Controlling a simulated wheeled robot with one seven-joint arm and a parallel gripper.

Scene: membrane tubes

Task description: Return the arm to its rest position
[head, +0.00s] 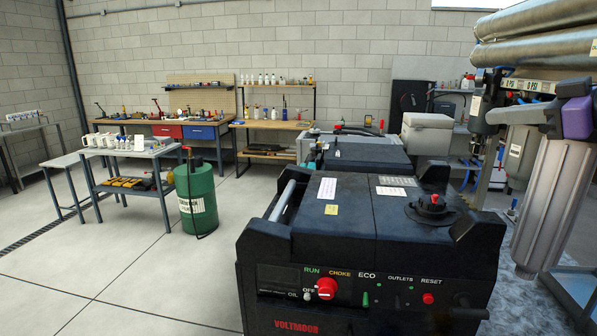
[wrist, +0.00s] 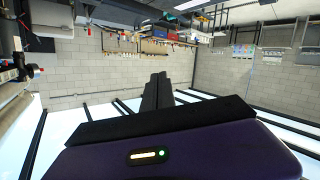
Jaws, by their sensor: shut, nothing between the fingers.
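My gripper (head: 492,116) is at the right of the head view, with a purple body and black fingers pointing left. It is raised in front of the upright grey housings and below the large horizontal tubes (head: 540,48). In the wrist view, the fingers of my gripper (wrist: 158,80) lie together, shut, with nothing between them. They point toward the far block wall and touch nothing that I can see. Most of my arm is out of view.
A black generator (head: 345,245) with a red choke knob fills the front centre. A green drum (head: 195,195) and a grey workbench (head: 150,150) stand left. A pale upright housing (head: 560,200) is close at right.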

